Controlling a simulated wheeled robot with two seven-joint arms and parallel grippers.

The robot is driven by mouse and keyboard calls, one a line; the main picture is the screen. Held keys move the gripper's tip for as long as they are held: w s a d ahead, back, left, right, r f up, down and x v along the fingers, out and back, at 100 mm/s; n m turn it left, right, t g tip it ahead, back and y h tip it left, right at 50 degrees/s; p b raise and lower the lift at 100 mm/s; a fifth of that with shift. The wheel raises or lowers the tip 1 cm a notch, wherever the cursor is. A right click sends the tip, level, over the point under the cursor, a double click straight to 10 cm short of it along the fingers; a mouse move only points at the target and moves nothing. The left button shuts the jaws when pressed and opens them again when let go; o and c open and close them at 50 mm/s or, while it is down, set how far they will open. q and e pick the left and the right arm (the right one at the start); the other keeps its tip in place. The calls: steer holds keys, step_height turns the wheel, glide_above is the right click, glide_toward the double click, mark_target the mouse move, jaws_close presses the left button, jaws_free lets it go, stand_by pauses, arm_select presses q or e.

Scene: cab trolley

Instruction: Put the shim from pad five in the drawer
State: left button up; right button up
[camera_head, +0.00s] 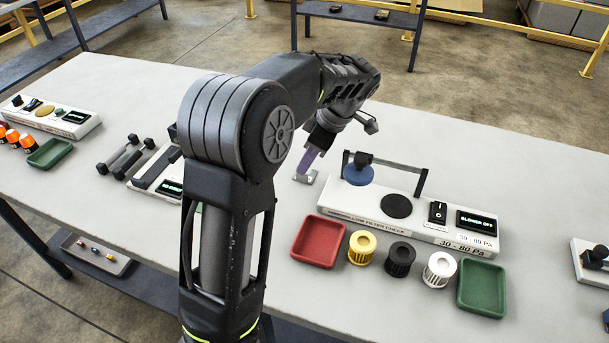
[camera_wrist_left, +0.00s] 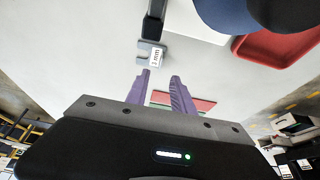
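My left gripper (camera_head: 309,163) has purple fingers and reaches down over the table, left of the filter-check unit. In the left wrist view its fingers (camera_wrist_left: 161,80) are apart with nothing between them. A small grey plate (camera_head: 306,178) lies on the table just by the fingertips. In the left wrist view a grey piece (camera_wrist_left: 143,61) with a white "2 mm" label (camera_wrist_left: 156,57) is just beyond the fingertips; it looks like a shim. I cannot make out a pad number or a drawer. My right gripper is not in view.
The filter-check unit (camera_head: 428,228) has a dark handle frame and a blue disc (camera_head: 358,175). In front stand a red tray (camera_head: 318,242), yellow, black and white filters, and a green tray (camera_head: 482,289). Another unit (camera_head: 165,188) with grey bars is left of my arm.

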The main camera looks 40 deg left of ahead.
arm_select(q)
steer(key=x, duration=0.5)
steer(key=shift+p, duration=0.35)
jaws_close()
stand_by(1.4)
